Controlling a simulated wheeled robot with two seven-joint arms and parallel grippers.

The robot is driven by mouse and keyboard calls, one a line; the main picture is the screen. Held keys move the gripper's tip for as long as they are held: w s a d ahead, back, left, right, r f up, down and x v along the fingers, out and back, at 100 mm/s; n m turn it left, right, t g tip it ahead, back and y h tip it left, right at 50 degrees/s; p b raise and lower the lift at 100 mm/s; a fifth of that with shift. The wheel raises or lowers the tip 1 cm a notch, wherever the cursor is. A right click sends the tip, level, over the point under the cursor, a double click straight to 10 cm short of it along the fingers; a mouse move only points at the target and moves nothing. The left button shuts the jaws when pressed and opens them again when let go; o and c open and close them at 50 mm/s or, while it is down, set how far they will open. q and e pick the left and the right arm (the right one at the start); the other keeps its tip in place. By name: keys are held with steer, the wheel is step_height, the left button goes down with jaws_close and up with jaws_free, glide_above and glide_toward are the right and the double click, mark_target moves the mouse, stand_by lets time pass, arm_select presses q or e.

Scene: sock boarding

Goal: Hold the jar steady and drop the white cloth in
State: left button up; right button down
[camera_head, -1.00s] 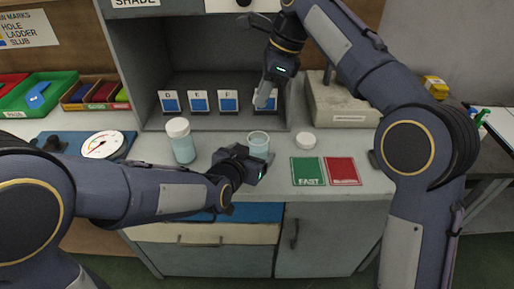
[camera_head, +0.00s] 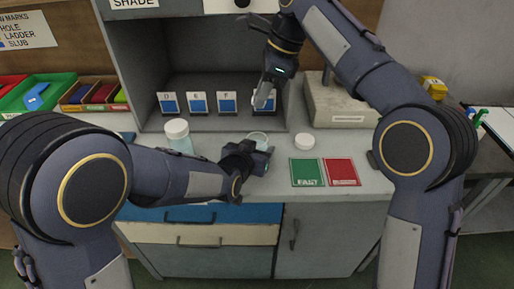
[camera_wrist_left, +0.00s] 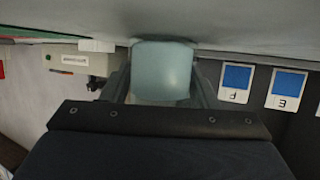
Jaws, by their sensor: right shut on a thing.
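The open clear jar (camera_head: 257,136) stands on the worktop, its lower part hidden behind my left gripper in the head view. My left gripper (camera_head: 262,160) is low at the jar. In the left wrist view the pale jar (camera_wrist_left: 162,72) is between its two spread fingers; I cannot tell whether they touch it. My right gripper (camera_head: 264,98) is above and behind the jar, pointing down in front of the card row. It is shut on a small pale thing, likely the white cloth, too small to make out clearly.
A lidded jar (camera_head: 178,135) stands to the left. A loose white lid (camera_head: 305,140) lies right of the open jar. Green (camera_head: 308,172) and red (camera_head: 342,172) mats lie in front. Blue-marked cards (camera_head: 198,103) stand behind. A grey box (camera_head: 345,108) is at the right.

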arm_select(q)
steer(key=c, duration=0.3)
arm_select(e)
step_height(320, 180, down, 8)
stand_by(1.2)
steer(key=c, duration=1.2)
jaws_free()
steer(key=v, duration=1.2)
